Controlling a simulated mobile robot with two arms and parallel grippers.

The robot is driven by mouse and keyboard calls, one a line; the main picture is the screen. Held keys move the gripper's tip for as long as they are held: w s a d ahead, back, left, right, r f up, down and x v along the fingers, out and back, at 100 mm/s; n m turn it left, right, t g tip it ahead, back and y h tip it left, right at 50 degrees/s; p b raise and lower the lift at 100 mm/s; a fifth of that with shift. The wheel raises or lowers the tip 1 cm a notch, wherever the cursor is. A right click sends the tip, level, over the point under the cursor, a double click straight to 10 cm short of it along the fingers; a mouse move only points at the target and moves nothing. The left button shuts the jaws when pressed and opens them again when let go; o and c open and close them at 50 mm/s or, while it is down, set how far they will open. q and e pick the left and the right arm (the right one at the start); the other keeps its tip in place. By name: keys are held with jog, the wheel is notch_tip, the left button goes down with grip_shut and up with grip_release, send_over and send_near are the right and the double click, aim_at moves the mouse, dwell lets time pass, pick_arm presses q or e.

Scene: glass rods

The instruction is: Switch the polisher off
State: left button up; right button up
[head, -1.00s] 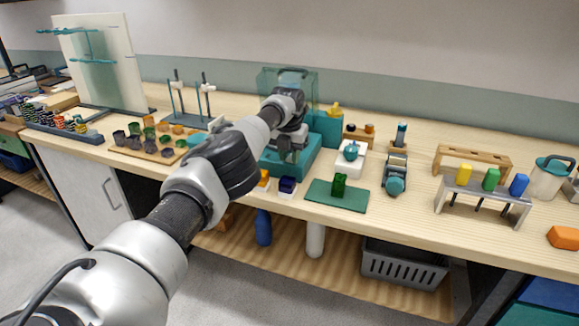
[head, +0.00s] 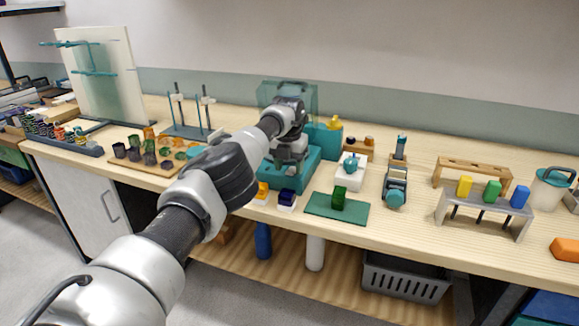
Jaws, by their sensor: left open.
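A teal machine (head: 310,156) with a see-through teal hood stands at the back middle of the bench; it looks like the polisher, but I cannot be sure. A teal box with a yellow piece (head: 333,122) on top is at its right side. My left arm reaches in from the lower left, and my left gripper (head: 289,160) is at the machine, below the hood, pointing down. The gripper is open; its fingertips are small and partly lost against the teal body. I cannot tell whether it touches anything. No switch can be made out clearly. My right gripper is out of view.
A small teal and grey device (head: 396,187) and a grey rack (head: 478,208) are to the right. Dark cups stand left.

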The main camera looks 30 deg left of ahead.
pick_arm(q)
notch_tip(320, 180, up, 10)
jog(key=s, duration=0.1)
jog(key=shift+d, duration=0.15)
dwell(0.5)
